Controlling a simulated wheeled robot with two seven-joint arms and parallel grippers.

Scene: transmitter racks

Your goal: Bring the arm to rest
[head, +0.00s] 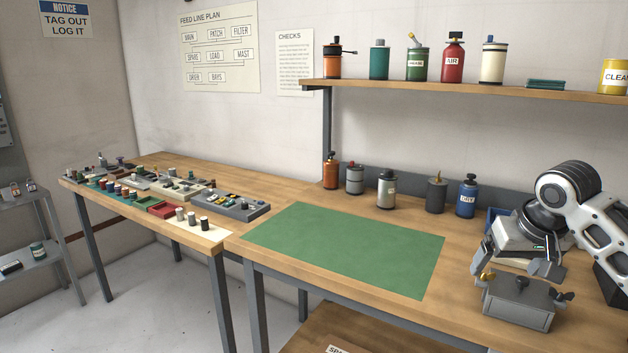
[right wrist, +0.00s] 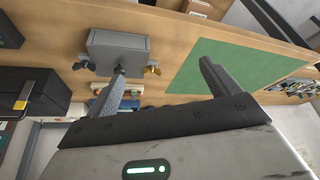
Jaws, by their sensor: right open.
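My right arm (head: 582,195) comes in from the right side of the head view. Its gripper (head: 519,264) is open with nothing between the fingers. It hangs over the right end of the workbench, just behind and above a grey metal box with wing nuts (head: 518,304). In the right wrist view the open fingers (right wrist: 163,68) stand well apart, and the grey box (right wrist: 118,45) shows beyond the left finger. I cannot tell whether that finger touches the box. My left gripper is in neither view.
A bare green mat (head: 345,250) lies left of my gripper. Several bottles and cans, including a blue one (head: 466,197), stand along the back. A shelf (head: 450,90) with cans hangs above. Small parts in trays (head: 235,207) fill the left table. A blue bin (head: 494,221) sits behind my gripper.

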